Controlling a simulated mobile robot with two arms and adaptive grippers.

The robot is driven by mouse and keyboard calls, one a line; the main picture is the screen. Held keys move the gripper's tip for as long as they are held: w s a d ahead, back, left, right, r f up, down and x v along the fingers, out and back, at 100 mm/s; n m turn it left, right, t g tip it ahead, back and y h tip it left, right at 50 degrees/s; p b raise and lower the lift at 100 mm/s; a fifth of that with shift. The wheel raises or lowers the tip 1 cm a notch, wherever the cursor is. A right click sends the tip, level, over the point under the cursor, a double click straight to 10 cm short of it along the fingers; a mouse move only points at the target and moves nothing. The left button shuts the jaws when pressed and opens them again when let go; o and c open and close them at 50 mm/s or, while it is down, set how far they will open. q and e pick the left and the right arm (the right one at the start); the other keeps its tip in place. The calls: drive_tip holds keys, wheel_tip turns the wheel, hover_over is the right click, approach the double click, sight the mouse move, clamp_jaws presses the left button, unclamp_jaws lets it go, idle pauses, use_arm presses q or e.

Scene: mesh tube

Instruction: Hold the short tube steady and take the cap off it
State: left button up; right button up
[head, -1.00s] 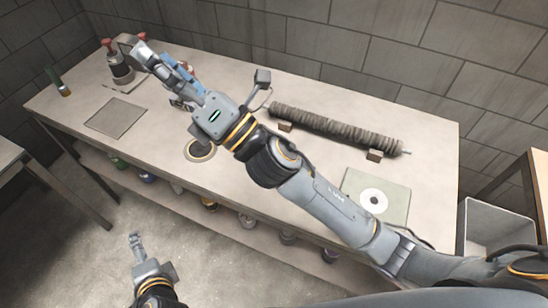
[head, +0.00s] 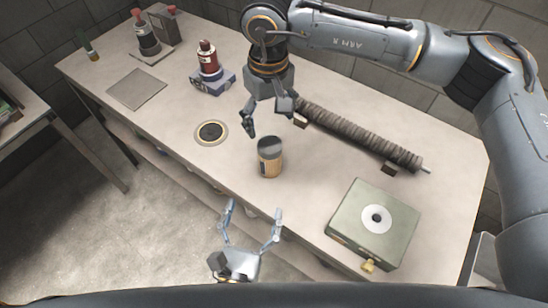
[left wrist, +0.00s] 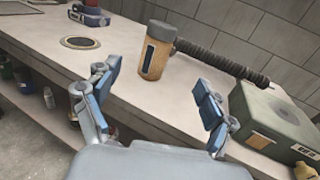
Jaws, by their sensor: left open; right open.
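The short tube (head: 270,164) is a tan cylinder with a dark label. It stands upright near the bench's front edge. Its dark grey cap (head: 271,145) is on top. The tube (left wrist: 153,58) and cap (left wrist: 162,30) also show in the left wrist view, ahead of the fingers. My right gripper (head: 273,127) is open, pointing down just above and behind the cap, with nothing between its fingers. My left gripper (head: 252,208) is open and empty in front of the bench edge, facing the tube. Its spread fingers show in the left wrist view (left wrist: 160,88).
A green box (head: 350,215) with a white disc stands to the right. A ribbed long tube (head: 360,135) lies behind on blocks. A round ring (head: 211,132) is set left of the tube. A red bottle on a blue base (head: 208,62) stands farther back.

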sight(267, 161)
use_arm(q)
drive_tip(key=x, duration=1.3)
drive_tip(key=shift+w+a, duration=0.1)
drive_tip(key=shift+w, duration=0.2)
use_arm(e)
drive_tip(key=shift+a, duration=0.1)
